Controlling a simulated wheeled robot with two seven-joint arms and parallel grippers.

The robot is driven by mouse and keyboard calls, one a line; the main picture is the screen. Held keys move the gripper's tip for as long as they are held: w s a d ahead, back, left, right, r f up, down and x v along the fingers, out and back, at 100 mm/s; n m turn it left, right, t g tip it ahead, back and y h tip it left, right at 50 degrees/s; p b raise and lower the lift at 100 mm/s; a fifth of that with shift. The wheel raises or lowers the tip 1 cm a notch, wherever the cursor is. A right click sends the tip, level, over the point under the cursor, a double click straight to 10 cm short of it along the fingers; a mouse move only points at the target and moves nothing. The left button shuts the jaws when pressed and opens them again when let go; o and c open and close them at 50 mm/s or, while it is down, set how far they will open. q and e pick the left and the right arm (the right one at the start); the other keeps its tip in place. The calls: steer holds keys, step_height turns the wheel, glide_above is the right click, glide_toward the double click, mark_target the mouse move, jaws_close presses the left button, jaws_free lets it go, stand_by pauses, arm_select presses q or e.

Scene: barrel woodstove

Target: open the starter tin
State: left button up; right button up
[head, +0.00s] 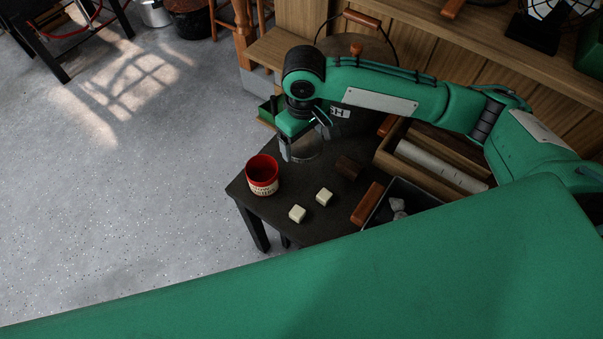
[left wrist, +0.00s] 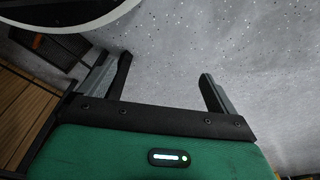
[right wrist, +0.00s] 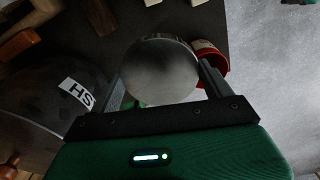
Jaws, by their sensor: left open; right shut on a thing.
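The red tin (head: 262,175) with a cream label band stands upright near the left edge of the dark table (head: 275,208). Its top looks open, with a red inside showing. My right gripper (head: 303,142) is shut on a round grey metal disc, which looks like a lid (right wrist: 160,68). It holds the disc to the right of and behind the tin, apart from it. The tin (right wrist: 212,62) is partly hidden behind a finger in the right wrist view. My left gripper (left wrist: 165,90) is open and empty over the speckled floor, outside the head view.
Two cream cubes (head: 297,214) (head: 324,197) and a brown block (head: 348,167) lie on the table. A dark bin (head: 420,197) and a wooden tray (head: 385,160) stand at right. A labelled bucket (right wrist: 45,100) stands close to the right gripper.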

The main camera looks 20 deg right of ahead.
steer(key=b, duration=0.1)
glide_above(303, 180)
step_height(303, 180, down, 12)
step_height(303, 180, down, 4)
steer(key=shift+b, duration=0.35)
arm_select(q)
steer(key=r, duration=0.2)
steer(key=w+r, duration=0.1)
steer(key=r, duration=0.2)
steer(key=shift+w+d+r, duration=0.15)
steer(key=shift+d+r, duration=0.2)
arm_select(e)
steer(key=shift+f, duration=0.1)
steer(key=o, duration=0.7)
steer(key=shift+f, duration=0.1)
steer(key=o, duration=0.3)
arm_select(q)
steer(key=shift+f, duration=0.35)
